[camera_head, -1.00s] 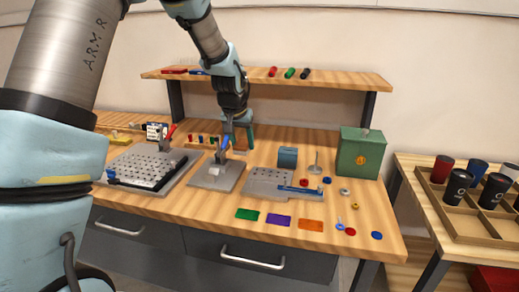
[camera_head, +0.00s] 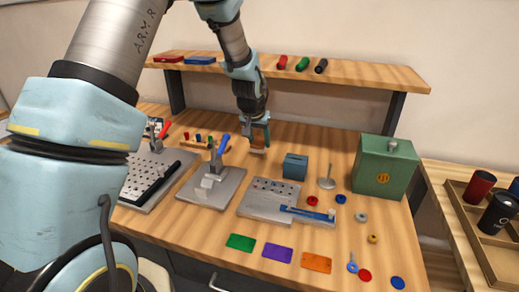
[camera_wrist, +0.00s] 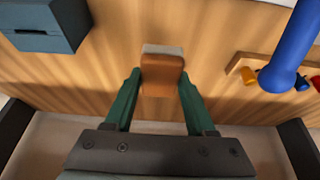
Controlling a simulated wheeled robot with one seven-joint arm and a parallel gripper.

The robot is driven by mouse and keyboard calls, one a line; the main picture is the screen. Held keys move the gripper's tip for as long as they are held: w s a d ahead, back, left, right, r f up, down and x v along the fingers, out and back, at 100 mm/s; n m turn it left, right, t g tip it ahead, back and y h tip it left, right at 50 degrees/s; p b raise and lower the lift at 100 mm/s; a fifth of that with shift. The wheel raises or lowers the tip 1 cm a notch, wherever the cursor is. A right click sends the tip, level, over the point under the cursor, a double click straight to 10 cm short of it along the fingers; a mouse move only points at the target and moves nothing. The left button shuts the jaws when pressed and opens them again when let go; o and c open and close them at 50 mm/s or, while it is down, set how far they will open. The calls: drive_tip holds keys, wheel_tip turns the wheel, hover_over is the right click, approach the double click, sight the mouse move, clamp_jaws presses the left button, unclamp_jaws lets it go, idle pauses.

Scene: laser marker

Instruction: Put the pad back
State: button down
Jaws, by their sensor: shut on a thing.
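The pad is a small brown-orange block with a pale grey edge (camera_wrist: 162,72), held between the green fingers of my gripper (camera_wrist: 158,88) in the wrist view. In the head view my gripper (camera_head: 260,128) points down over the back middle of the bench, with the pad (camera_head: 258,149) at its tip. The gripper is shut on the pad. The pad's lower end is close to the bench top, and I cannot tell whether it touches.
A blue box (camera_head: 295,166) stands right of the gripper. A clamp fixture with a blue lever (camera_head: 222,145) stands to its left, beside a small wooden rack (camera_head: 189,138). A shelf (camera_head: 350,75) runs behind. A green box (camera_head: 384,170) stands at the right.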

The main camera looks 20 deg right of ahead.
sight(259, 160)
drive_tip(key=shift+f+p, duration=0.6)
drive_tip(key=shift+f, duration=1.6)
drive_tip(key=shift+f, duration=0.2)
drive_tip(key=shift+c, duration=1.2)
unclamp_jaws()
drive_tip(key=shift+r, duration=0.1)
drive_tip(key=b+v, duration=0.3)
drive_tip(key=v, duration=0.9)
drive_tip(key=shift+r, duration=0.2)
